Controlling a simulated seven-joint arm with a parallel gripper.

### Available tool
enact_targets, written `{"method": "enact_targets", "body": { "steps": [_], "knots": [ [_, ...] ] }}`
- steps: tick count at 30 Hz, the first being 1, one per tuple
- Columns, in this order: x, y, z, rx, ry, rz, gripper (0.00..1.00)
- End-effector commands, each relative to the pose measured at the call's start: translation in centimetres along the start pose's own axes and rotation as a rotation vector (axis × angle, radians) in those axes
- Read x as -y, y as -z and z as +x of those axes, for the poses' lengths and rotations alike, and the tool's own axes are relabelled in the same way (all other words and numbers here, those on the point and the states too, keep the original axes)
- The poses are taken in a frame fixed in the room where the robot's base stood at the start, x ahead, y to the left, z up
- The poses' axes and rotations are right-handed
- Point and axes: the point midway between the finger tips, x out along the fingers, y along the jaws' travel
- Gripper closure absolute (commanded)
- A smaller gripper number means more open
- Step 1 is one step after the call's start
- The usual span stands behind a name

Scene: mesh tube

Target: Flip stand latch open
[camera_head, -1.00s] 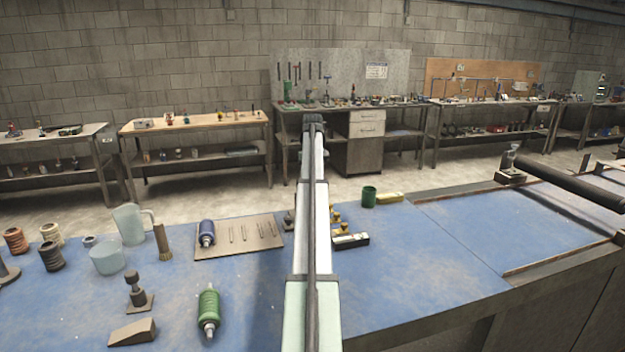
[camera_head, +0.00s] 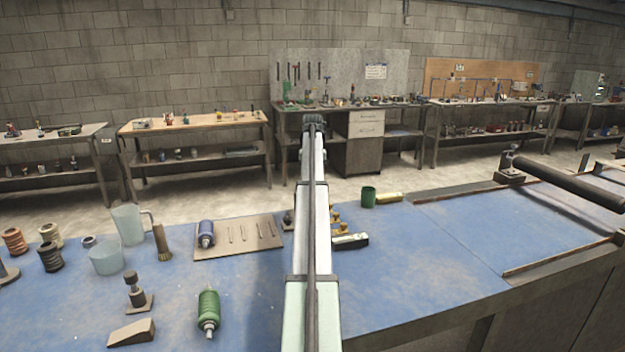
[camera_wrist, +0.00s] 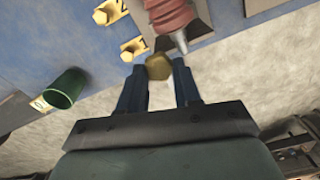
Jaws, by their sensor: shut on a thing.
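In the wrist view my gripper (camera_wrist: 160,82) has its two dark fingers closed around a brass-coloured, faceted knob (camera_wrist: 159,67). The knob sits between the fingertips, just below the metal tip of a red ribbed tool (camera_wrist: 170,17). I cannot tell for sure whether this knob is the stand latch, or which way it is turned. Two yellow pieces marked 1 (camera_wrist: 134,48) and 2 (camera_wrist: 108,12) lie left of the knob. In the head view my arm hides the gripper and most of the stand; some yellow pieces (camera_head: 340,229) show just right of the arm.
A black-and-white box (camera_head: 350,241) lies nearby.

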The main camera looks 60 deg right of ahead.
Motion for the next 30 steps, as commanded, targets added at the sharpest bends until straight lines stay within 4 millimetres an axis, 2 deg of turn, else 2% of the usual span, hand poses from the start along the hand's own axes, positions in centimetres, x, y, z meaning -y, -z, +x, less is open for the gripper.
{"method": "enact_targets", "body": {
  "steps": [14,15,23,30],
  "knots": [
    [-0.02,0.01,-0.02,0.0,0.0,0.015,0.98],
    [-0.02,0.01,-0.02,0.0,0.0,0.014,0.65],
    [-0.01,0.01,-0.01,0.0,0.0,0.013,0.42],
    [-0.01,0.01,-0.08,0.0,0.0,0.013,0.42]
  ]
}}
